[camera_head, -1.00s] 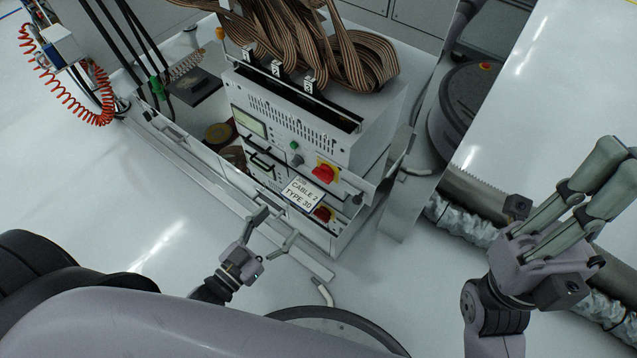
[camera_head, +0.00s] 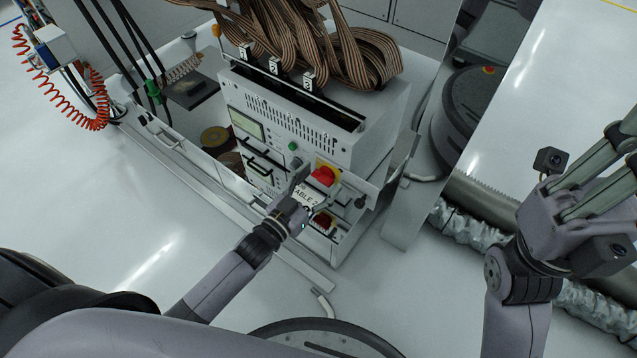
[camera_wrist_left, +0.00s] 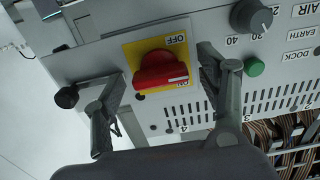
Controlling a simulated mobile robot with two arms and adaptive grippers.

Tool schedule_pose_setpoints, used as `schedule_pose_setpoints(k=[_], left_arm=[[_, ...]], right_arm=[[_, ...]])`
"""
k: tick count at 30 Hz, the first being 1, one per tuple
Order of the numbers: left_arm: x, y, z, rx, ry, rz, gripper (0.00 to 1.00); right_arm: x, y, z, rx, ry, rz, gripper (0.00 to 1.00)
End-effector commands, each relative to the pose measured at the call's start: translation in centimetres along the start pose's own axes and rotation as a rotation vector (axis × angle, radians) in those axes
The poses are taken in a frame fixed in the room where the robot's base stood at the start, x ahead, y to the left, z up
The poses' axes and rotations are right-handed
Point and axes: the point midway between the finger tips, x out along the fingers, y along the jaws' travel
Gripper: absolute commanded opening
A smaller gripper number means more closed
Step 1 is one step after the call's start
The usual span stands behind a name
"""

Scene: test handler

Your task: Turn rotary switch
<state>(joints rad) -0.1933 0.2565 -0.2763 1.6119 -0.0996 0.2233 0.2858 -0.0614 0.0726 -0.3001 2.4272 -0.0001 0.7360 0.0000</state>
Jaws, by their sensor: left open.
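The red rotary switch (camera_head: 322,175) sits on a yellow plate on the front panel of the upper grey unit (camera_head: 290,115). In the left wrist view the red knob (camera_wrist_left: 160,70) shows large, with "OFF" printed on its yellow plate (camera_wrist_left: 178,42). My left gripper (camera_head: 312,182) is open in front of the panel. In the left wrist view its fingers (camera_wrist_left: 165,88) stand on either side of the knob, with visible gaps to it. My right gripper (camera_head: 622,155) is at the right edge, away from the unit; its fingertips are partly cut off.
A second red switch (camera_head: 325,220) is on the lower unit. Brown ribbon cables (camera_head: 345,50) hang over the unit's top.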

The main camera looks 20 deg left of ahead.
Motion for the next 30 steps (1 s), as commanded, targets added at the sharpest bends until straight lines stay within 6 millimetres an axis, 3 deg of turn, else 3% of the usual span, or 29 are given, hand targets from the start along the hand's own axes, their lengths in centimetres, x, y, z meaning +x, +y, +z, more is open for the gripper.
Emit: schedule_pose_setpoints(k=[6, 27, 30], left_arm=[[0.04, 0.01, -0.04, 0.0, 0.0, 0.0, 0.67], [0.0, 0.02, -0.03, 0.0, 0.001, 0.0, 0.2], [0.0, 0.02, -0.04, 0.001, 0.001, 0.0, 0.19]], right_arm=[[0.05, 0.0, -0.01, 0.0, 0.001, 0.0, 0.0], [0.03, -0.01, 0.0, 0.0, 0.001, 0.0, 0.0], [0.05, -0.01, 0.01, 0.0, 0.001, 0.0, 0.0]])
